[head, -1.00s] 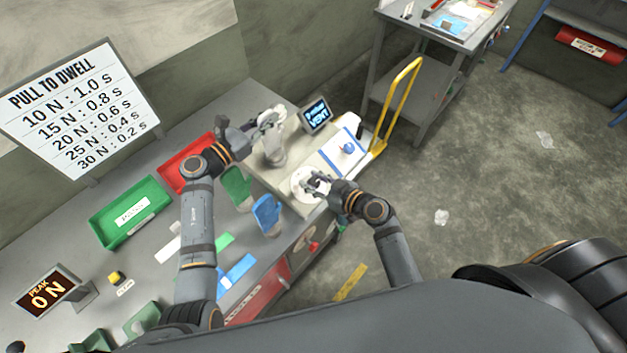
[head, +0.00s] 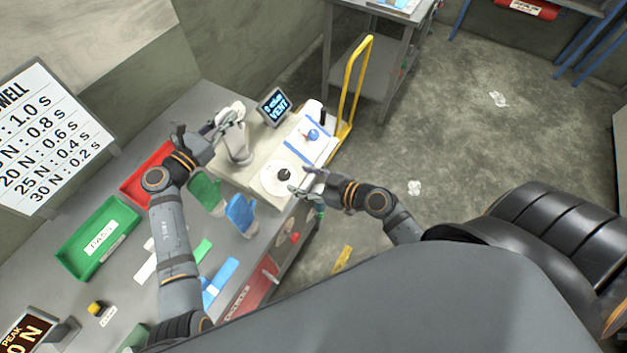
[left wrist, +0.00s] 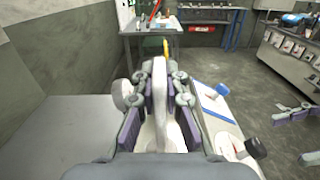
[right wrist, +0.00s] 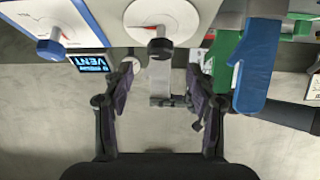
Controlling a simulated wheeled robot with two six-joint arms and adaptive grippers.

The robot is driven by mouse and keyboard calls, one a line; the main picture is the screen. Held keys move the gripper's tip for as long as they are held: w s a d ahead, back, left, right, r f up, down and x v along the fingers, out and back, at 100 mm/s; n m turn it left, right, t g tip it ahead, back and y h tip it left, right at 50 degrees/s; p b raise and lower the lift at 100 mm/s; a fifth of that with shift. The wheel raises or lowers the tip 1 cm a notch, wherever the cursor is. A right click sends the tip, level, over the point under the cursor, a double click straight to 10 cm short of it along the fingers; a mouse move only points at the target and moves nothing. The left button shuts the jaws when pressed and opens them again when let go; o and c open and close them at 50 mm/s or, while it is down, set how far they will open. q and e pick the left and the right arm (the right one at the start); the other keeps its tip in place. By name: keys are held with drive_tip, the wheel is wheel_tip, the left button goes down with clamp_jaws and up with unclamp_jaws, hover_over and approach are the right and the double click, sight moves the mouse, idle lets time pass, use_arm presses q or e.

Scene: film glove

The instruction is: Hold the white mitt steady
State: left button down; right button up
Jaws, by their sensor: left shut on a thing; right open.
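The white mitt (head: 237,143) stands upright on the pale machine (head: 222,172) in the head view. My left gripper (head: 226,122) is shut on its upper part. In the left wrist view the mitt (left wrist: 160,110) is pinched between the two fingers. My right gripper (head: 304,182) is open and empty, just right of a white round dial (head: 268,182) with a dark knob (head: 284,174). The right wrist view shows the knob (right wrist: 160,47) beyond the open fingers, apart from them.
A screen (head: 273,105) reading VENT and a blue knob (head: 312,134) are on the machine. A green mitt (head: 206,193) and a blue mitt (head: 241,213) are at its front. Red (head: 135,188) and green (head: 85,262) trays lie left. A yellow handle (head: 354,85) rises behind.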

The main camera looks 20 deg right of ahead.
drive_tip(key=shift+v, duration=2.35)
use_arm(q)
drive_tip(key=c, duration=1.3)
unclamp_jaws()
drive_tip(key=shift+c, duration=0.2)
drive_tip(key=v, duration=1.2)
